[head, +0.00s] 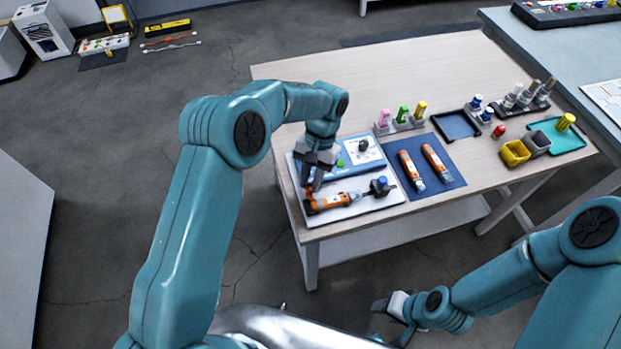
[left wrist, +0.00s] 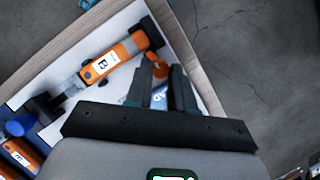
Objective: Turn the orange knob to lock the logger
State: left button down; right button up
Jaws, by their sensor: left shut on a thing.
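An orange logger (head: 330,202) with a white label lies on a white board (head: 372,206) at the table's near left corner. The left wrist view shows the logger (left wrist: 112,58) with a "B" on its label. The orange knob (left wrist: 157,66) is beside the logger's dark end, partly hidden by my fingers. My left gripper (head: 312,184) points down at the board; in the left wrist view its fingertips (left wrist: 160,75) are at the knob, closed on it. My right gripper (head: 390,312) hangs off the table's front, and its jaws are too unclear to read.
Two more orange loggers (head: 411,170) (head: 436,162) lie on a blue mat (head: 448,183). A blue-knobbed part (head: 381,184) is at the logger's right end. Coloured bottles (head: 403,115), a dark tray (head: 456,125) and yellow bin (head: 514,152) stand farther right. The table's back left is clear.

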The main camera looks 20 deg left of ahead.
pick_arm(q)
jog(key=shift+w+r+m, duration=0.1)
jog(key=shift+m, duration=0.3)
jog(key=c, duration=1)
grip_release()
jog(key=shift+s+d+p+v, duration=0.1)
jog(key=shift+p+v, duration=0.8)
jog(key=shift+v, duration=3.15)
jog(key=shift+s+d+p+v, duration=0.15)
jog(key=shift+p+v, duration=0.7)
jog(key=shift+v, duration=3.2)
jog(key=shift+w, duration=0.1)
jog(key=shift+r, duration=0.1)
